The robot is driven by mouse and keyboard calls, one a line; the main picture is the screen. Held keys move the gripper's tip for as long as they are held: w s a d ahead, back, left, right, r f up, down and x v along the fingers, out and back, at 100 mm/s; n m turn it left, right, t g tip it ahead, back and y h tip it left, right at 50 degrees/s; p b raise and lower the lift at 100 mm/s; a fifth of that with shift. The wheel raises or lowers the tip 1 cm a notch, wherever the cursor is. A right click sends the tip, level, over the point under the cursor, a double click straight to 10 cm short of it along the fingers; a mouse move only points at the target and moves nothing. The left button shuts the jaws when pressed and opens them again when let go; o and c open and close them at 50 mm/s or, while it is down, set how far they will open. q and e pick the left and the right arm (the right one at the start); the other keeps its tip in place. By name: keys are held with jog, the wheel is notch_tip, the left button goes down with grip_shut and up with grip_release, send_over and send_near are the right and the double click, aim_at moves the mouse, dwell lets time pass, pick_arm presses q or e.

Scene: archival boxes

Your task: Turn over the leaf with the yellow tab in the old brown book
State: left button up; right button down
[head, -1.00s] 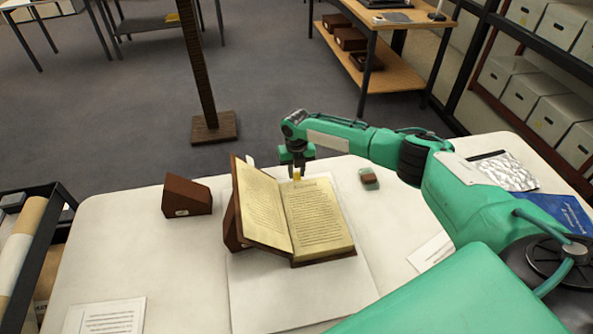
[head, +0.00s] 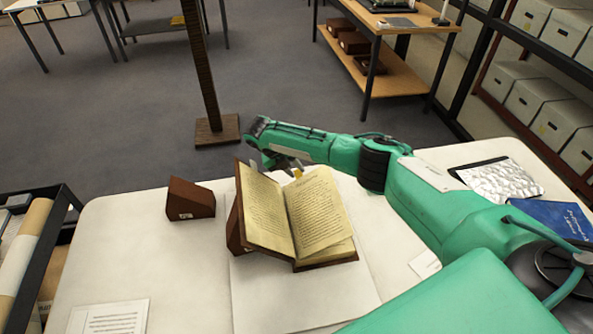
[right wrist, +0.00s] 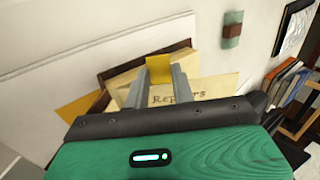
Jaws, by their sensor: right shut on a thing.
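The old brown book (head: 325,264) lies open on a white board (head: 285,300), its left cover tilted up against a brown wedge (head: 235,232). The leaf (head: 316,212) on the right side is raised at an angle above the page block. Its yellow tab (head: 298,172) stands at the far edge. My right gripper (head: 283,163) is at that far edge, partly hidden by its own arm. In the right wrist view its fingers (right wrist: 160,78) are shut on the yellow tab (right wrist: 159,67). My left gripper is not in view.
A second brown wedge (head: 190,199) stands left of the book. A printed sheet (head: 110,316) lies at the front left. A silver packet (head: 500,180) and a blue folder (head: 553,219) lie at the right, beyond my arm. The table between wedge and sheet is clear.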

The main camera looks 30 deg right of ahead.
jog(key=shift+a+r+h, duration=0.2)
jog(key=shift+a+h, duration=0.05)
jog(key=shift+h, duration=0.25)
jog(key=c, duration=1.2)
grip_release()
jog(key=shift+o, duration=0.2)
jog(key=shift+w+a+r, duration=0.1)
jog(key=b+v, duration=0.2)
jog(key=v, duration=1.1)
jog(key=shift+a+r+b, duration=0.2)
jog(key=shift+a+b, duration=0.05)
jog(key=shift+b, duration=0.15)
jog(key=shift+f, duration=0.1)
